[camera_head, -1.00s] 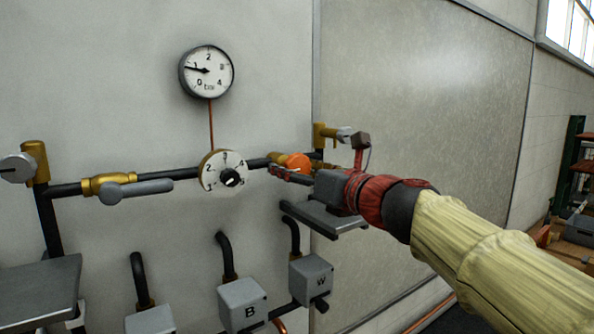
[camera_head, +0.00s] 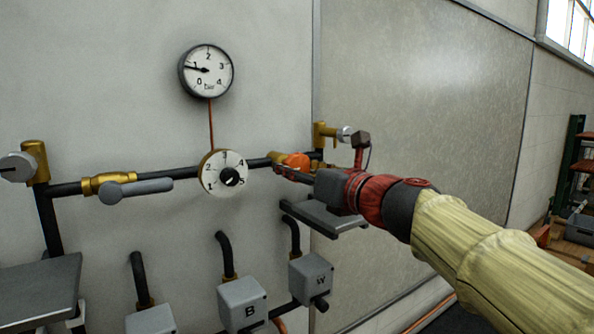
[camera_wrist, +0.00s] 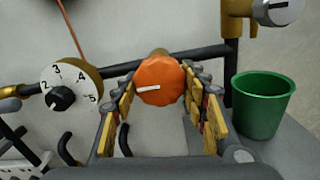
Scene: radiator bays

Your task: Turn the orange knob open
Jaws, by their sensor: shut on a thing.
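The orange knob (camera_wrist: 159,81) is round with a scalloped rim and a white pointer line. In the wrist view it sits between the fingers of my gripper (camera_wrist: 160,98), with the pointer lying close to horizontal. My gripper is shut on the knob from both sides. In the head view the orange knob (camera_head: 297,161) shows on the dark pipe near the panel seam. My gripper (camera_head: 290,172) reaches it from the right and hides its lower part.
A white numbered dial (camera_head: 224,174) is left of the knob, below a pressure gauge (camera_head: 206,71). A brass valve with a grey lever (camera_head: 135,189) is farther left. A green cup (camera_wrist: 262,103) stands on a grey shelf right of my gripper. Grey boxes (camera_head: 242,303) are below.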

